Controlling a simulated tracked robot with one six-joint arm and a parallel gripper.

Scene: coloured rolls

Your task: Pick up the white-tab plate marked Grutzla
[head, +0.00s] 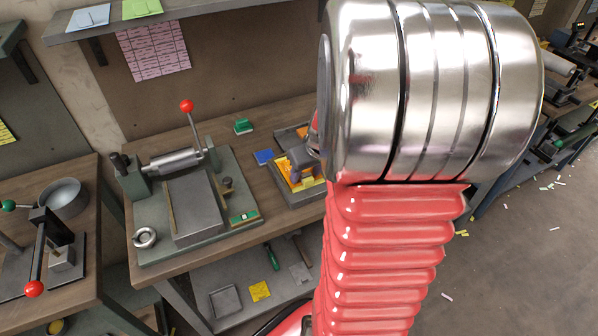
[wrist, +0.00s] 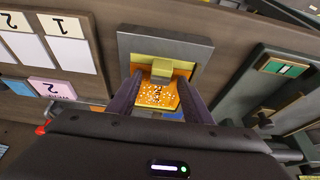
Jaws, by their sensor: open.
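A yellow tab (wrist: 161,69) stands at the plate's far end, inside a grey tray (wrist: 200,52). I cannot tell whether the fingers touch the plate. In the head view the tray (head: 292,198) holds orange and yellow pieces, partly hidden by my arm and gripper. I cannot make out a white tab or the name Grutzla.
A grey press with a red-knobbed lever (head: 187,106) fills the bench's left part. A shelf (head: 200,14) runs above. Numbered white cards (wrist: 68,40) show in the wrist view.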

